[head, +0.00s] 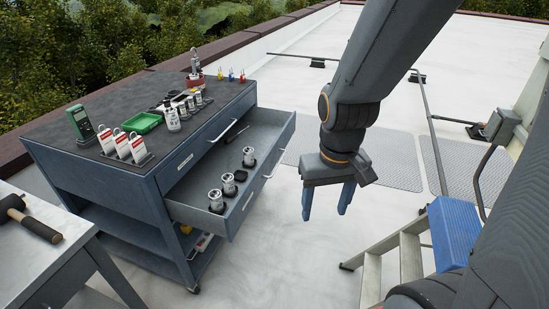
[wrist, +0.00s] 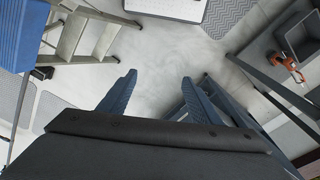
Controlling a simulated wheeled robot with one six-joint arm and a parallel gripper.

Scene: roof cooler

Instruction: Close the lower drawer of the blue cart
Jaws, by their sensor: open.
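The blue cart (head: 105,183) stands at the left in the head view, with a dark top. Its lower drawer (head: 285,139) is pulled out toward the right, below a closed upper drawer front with a handle (head: 222,131). Several metal fittings (head: 215,200) stand inside the open drawer. The drawer's front face carries handles (head: 248,201). My gripper (head: 325,216) hangs fingers down to the right of the drawer front, apart from it, open and empty.
A green tray (head: 143,123), a meter (head: 80,122), tags and bottles stand on the cart top. A grey table with a hammer (head: 38,225) is at the lower left. A step ladder with a blue top (head: 455,232) stands right of my gripper. The roof floor between is clear.

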